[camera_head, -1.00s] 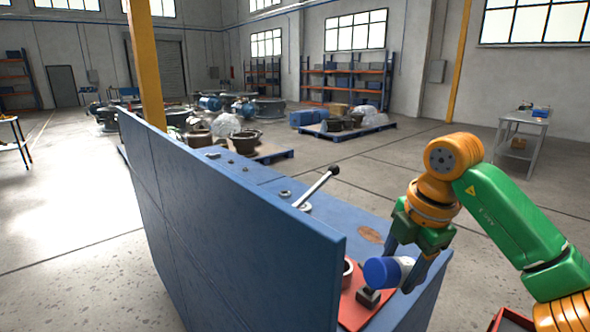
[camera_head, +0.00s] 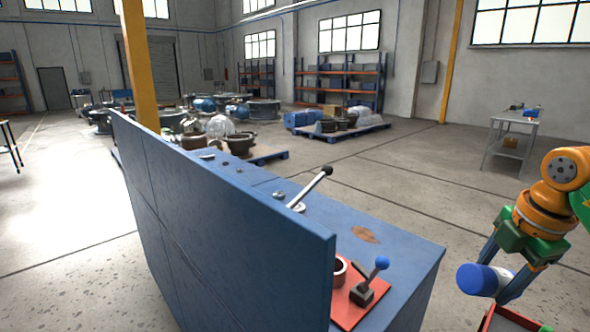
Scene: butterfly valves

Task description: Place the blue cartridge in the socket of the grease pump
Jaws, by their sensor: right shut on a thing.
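My right gripper (camera_head: 513,268) is shut on the blue cartridge (camera_head: 476,279), which has a blue cap and a white body. It holds the cartridge tilted on its side, to the right of the blue bench and apart from it, close to a red bin. On the bench's red plate (camera_head: 349,311) stands a reddish ring-shaped socket (camera_head: 339,270), partly hidden by the blue panel. Beside it is a small dark lever with a blue ball knob (camera_head: 381,263). I cannot tell whether the socket holds anything. My left gripper is not in view.
A tall blue panel (camera_head: 215,225) runs along the near side of the blue bench (camera_head: 405,262). A black-knobbed lever (camera_head: 310,188) rises from the bench top. A red bin (camera_head: 512,320) is at the lower right.

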